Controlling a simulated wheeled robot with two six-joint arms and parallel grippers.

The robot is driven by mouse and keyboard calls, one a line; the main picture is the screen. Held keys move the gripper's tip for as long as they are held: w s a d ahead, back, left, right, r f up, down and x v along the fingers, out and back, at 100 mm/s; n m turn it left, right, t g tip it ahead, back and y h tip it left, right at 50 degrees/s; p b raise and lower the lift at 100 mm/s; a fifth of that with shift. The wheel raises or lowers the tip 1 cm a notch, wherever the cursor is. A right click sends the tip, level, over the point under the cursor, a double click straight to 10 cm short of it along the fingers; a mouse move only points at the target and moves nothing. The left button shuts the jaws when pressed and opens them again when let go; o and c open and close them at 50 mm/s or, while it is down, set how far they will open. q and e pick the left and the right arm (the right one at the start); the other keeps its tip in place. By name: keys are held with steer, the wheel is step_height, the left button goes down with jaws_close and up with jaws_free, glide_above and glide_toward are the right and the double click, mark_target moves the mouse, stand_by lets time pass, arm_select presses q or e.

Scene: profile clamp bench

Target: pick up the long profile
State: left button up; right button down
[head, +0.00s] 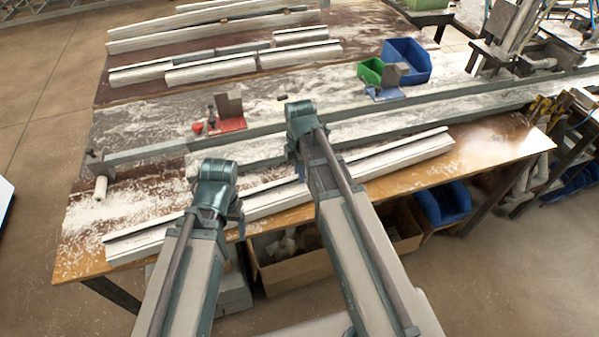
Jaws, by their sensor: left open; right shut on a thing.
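The long profile (400,153) is a pale, white-dusted bar with a dark groove. It lies along the front edge of the wooden bench, running from lower left to upper right behind both my arms. My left gripper (238,222) is open at the profile, left of its middle; its fingertips are mostly hidden by the wrist. My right gripper (299,170) is shut at the profile, near its middle; its forearm covers most of the fingers and the contact. The left end of the profile (135,245) rests at the bench's front left.
A metal rail (260,140) runs along the bench behind the profile, with a red clamp block (228,125). Blue (407,60) and green (371,70) bins stand behind. More profiles (210,70) lie at the back. A cardboard box (290,268) sits below the bench.

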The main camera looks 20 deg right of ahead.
step_height(320, 180, up, 8)
steer(key=p, duration=0.7)
steer(key=shift+r, duration=0.1)
steer(key=shift+f+b, duration=0.7)
steer(key=shift+f, duration=0.25)
arm_select(q)
step_height(320, 180, up, 6)
steer(key=shift+r, duration=0.25)
arm_select(e)
steer(key=shift+r, duration=0.1)
arm_select(q)
steer(key=shift+r, duration=0.1)
